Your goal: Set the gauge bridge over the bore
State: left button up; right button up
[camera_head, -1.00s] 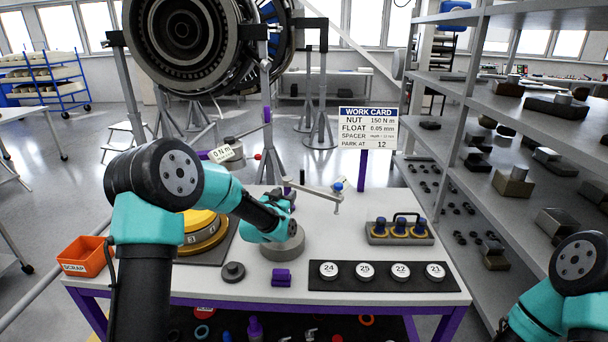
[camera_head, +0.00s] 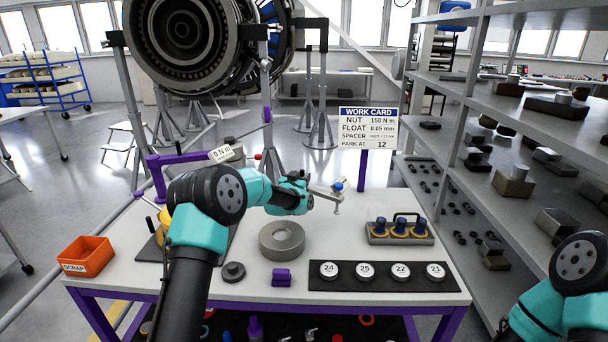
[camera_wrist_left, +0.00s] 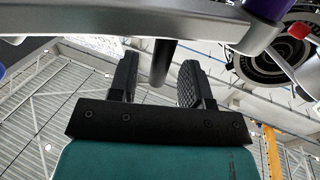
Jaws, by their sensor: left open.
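A thin grey bar with a short leg at its right end, likely the gauge bridge (camera_head: 327,192), stands near the back of the table; its left part is hidden behind my left gripper (camera_head: 306,199). In the left wrist view a grey bar (camera_wrist_left: 130,22) crosses the top, and a dark rod (camera_wrist_left: 162,62) hangs between the two fingers of my left gripper (camera_wrist_left: 158,78). The fingers are open, with gaps beside the rod. A thick grey ring with a round recess, likely the bore (camera_head: 282,240), lies in front of the gripper. My right gripper is out of view.
A caddy with blue-topped plugs (camera_head: 400,231) stands right of the ring, behind a black strip of numbered discs (camera_head: 381,285). A dark knob (camera_head: 233,272) and purple block (camera_head: 281,277) lie in front. The work card (camera_head: 368,128) stands behind; a scrap bin (camera_head: 86,256) is left.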

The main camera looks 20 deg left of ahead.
pick_arm(q)
jog(key=shift+w+d, duration=0.2)
jog(key=shift+w, duration=1.55)
jog(key=shift+c, duration=0.2)
grip_shut()
